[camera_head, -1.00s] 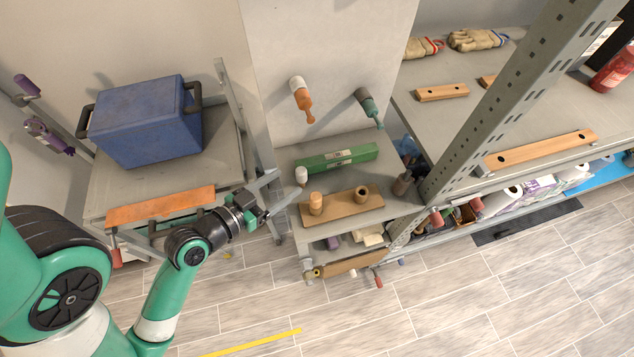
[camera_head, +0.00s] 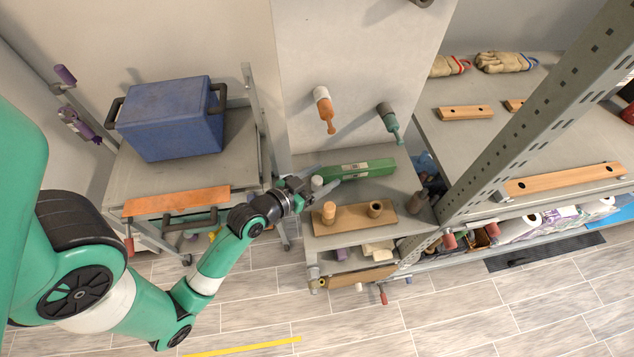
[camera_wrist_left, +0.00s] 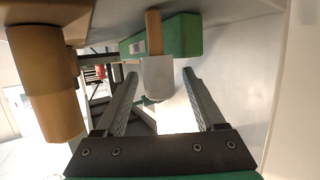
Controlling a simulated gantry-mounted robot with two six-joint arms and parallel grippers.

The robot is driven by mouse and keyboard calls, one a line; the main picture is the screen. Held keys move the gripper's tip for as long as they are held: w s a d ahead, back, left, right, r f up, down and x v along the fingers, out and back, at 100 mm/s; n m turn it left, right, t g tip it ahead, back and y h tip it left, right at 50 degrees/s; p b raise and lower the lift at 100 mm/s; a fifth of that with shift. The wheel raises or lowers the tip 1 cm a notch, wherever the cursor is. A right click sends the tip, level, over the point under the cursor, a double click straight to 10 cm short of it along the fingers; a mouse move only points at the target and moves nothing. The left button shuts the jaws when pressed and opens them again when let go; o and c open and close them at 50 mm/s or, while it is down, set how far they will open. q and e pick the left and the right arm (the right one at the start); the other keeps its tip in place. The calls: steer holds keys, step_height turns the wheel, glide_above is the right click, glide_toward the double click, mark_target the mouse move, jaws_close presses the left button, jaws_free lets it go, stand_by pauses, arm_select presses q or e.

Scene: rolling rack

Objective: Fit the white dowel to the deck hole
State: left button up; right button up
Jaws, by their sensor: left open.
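The white dowel (camera_head: 317,182) stands on the grey deck (camera_head: 408,228), near its left edge. In the left wrist view the dowel (camera_wrist_left: 157,78) has a wide white end and a thinner wooden shank. My left gripper (camera_head: 323,182) is open around it, with the dowel between the fingers. In the wrist view the fingers (camera_wrist_left: 159,84) lie on either side of the white end, with gaps. I cannot tell whether the shank stands in a hole. My right gripper is not in view.
A green box (camera_head: 362,171) lies behind. A cart with a blue cooler (camera_head: 170,118) is left; a rack post (camera_head: 535,105) rises right.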

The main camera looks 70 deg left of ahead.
arm_select(q)
steer(key=shift+w+a+f, duration=0.2)
steer(key=shift+w+a, duration=0.1)
steer(key=shift+w, duration=0.35)
jaws_close()
step_height(320, 180, up, 3)
steer(key=shift+f, duration=0.1)
steer(key=s+d+r+p, duration=0.7)
steer(key=d+r, duration=0.3)
steer(key=d, duration=0.2)
steer(key=shift+s+p, duration=0.25)
steer(key=shift+p, duration=0.5)
